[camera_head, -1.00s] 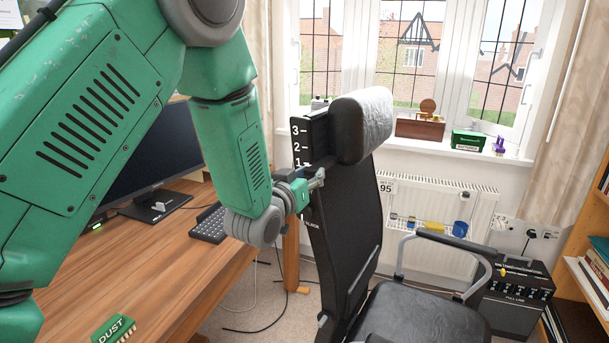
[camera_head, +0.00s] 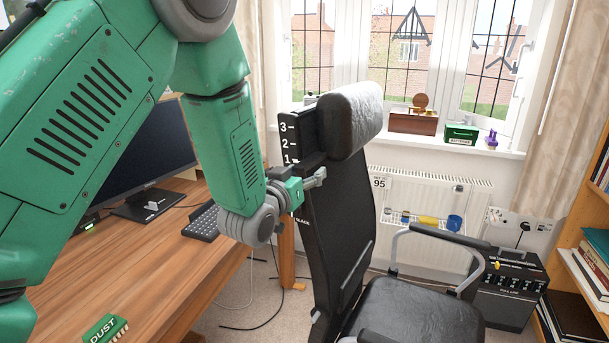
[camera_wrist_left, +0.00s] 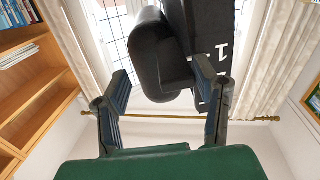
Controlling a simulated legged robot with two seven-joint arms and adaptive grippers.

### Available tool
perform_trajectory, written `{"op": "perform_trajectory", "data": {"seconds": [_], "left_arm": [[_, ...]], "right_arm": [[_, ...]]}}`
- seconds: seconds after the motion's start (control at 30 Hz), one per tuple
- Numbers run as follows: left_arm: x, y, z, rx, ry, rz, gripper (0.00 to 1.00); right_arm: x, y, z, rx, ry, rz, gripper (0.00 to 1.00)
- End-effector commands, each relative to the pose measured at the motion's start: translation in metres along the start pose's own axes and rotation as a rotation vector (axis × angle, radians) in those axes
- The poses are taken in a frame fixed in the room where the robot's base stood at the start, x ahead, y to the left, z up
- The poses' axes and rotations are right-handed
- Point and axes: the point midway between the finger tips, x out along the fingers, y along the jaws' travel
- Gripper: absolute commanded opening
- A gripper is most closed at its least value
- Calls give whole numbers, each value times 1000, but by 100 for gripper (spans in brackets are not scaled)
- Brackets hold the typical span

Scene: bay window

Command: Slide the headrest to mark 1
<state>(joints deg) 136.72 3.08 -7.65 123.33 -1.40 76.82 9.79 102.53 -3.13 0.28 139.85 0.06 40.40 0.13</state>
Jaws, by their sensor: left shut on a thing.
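The headrest (camera_head: 354,118), a dark cushion with a grey fabric cover, sits at the top of the black chair back (camera_head: 332,215). A black scale plate (camera_head: 287,143) with white marks 3, 2 and 1 from top to bottom stands at its left; the headrest's lower edge is about level with mark 1. My left gripper (camera_head: 318,178) is just below the headrest and scale. In the left wrist view, my left gripper's fingers (camera_wrist_left: 163,85) stand apart on either side of the headrest (camera_wrist_left: 158,55); their contact is not clear. Mark 1 (camera_wrist_left: 221,52) shows there too. My right gripper is out of view.
The chair's armrest (camera_head: 435,236) and seat are at the lower right. A radiator (camera_head: 425,195) and windowsill (camera_head: 450,148) stand behind; a bookshelf is far right.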

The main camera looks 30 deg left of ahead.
Motion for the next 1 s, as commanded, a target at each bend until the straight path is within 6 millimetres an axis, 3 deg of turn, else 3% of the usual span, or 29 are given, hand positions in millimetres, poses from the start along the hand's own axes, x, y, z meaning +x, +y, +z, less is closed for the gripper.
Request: {"op": "perform_trajectory", "data": {"seconds": [0.47, 1.0], "left_arm": [[-7, 1, -1, -1, 1, 5, 49], [-105, -4, 4, -4, -4, 1, 49]], "right_arm": [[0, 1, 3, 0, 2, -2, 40], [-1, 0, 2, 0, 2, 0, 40]]}}
